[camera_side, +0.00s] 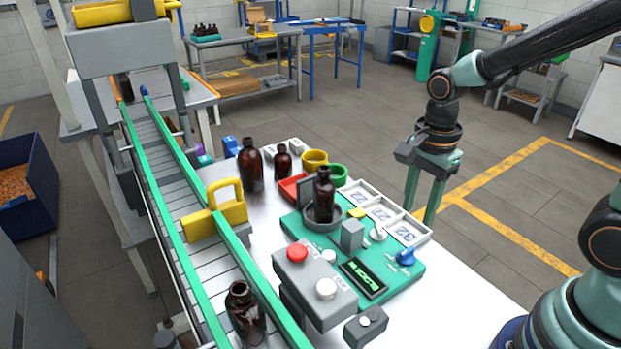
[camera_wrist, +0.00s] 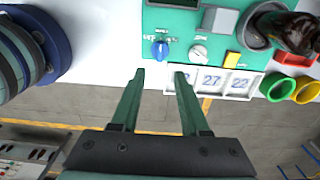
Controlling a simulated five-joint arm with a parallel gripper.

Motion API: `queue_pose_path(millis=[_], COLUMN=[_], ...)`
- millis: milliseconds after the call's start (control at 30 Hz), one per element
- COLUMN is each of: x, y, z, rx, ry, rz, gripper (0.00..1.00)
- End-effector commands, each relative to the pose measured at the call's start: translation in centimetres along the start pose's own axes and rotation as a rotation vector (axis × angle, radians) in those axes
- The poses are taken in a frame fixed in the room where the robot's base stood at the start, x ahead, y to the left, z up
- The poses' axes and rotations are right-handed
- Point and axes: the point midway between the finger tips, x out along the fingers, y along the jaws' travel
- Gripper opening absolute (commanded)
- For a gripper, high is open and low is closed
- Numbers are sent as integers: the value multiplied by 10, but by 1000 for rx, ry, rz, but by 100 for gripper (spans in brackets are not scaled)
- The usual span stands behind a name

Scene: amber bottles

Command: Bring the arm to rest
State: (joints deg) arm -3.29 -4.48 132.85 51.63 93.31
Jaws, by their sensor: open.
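My gripper (camera_side: 424,195) hangs fingers-down at the right, past the numbered trays and apart from everything on the table. In the wrist view my gripper (camera_wrist: 159,75) shows two green fingers spread apart with nothing between them. An amber bottle (camera_side: 323,196) stands upright in the round grey holder of the green device (camera_side: 408,284); its dark body also shows at the wrist view's upper right (camera_wrist: 298,32). Two more amber bottles stand behind it, a larger one (camera_side: 250,168) and a smaller one (camera_side: 282,162). Another amber bottle (camera_side: 245,312) is at the conveyor's near end.
The conveyor (camera_side: 170,185) with green rails runs along the left, a yellow padlock-shaped block (camera_side: 222,212) on it. White numbered trays (camera_side: 381,215) line the device's far side. Yellow and green rings (camera_side: 315,159) and a red bin (camera_side: 292,188) sit behind. Open floor surrounds the gripper.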

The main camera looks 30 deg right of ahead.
Motion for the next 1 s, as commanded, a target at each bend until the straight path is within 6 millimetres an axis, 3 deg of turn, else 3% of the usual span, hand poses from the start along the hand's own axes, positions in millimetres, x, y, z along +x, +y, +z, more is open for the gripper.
queue_pose_path(millis=[200, 633, 767, 1000], x=[-17, -21, -32, -66], y=[0, 0, -1, 1], z=[0, 0, -2, -8], rx=[0, -38, -202, -717], ry=[0, -1, 4, 79], rz=[-2, -14, -70, -230], gripper=[45, 45, 45, 45])
